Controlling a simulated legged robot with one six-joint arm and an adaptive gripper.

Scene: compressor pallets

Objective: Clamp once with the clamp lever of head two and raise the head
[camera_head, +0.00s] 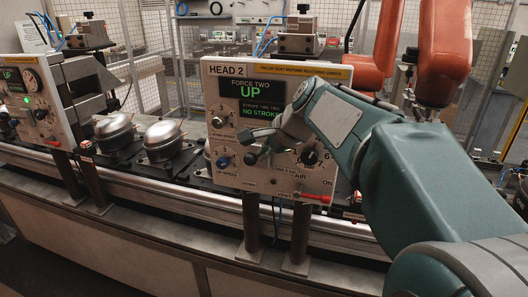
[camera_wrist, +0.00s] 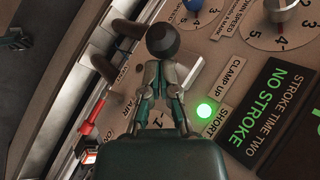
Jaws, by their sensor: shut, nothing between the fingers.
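The Head 2 panel (camera_head: 218,100) faces me in the head view; its display (camera_head: 250,91) reads "UP" and "NO STROKE" in green. My gripper (camera_head: 258,143) is in front of the panel's middle left. In the wrist view, my gripper (camera_wrist: 162,72) has its fingers shut and empty. A black ball knob (camera_wrist: 162,38), apparently the clamp lever's end, shows right at the fingertips; I cannot tell whether they touch. The lever's shaft is hidden by the fingers. A "CLAMP UP" label (camera_wrist: 230,75) and a lit green lamp (camera_wrist: 204,111) are beside it.
A red air lever (camera_head: 312,198) sticks out at the panel's lower right; a blue knob (camera_head: 222,160) is at lower left. Another head panel (camera_head: 38,105) stands at left, with silver compressors (camera_head: 163,141) on the conveyor between. An orange robot arm (camera_head: 440,45) stands behind at right.

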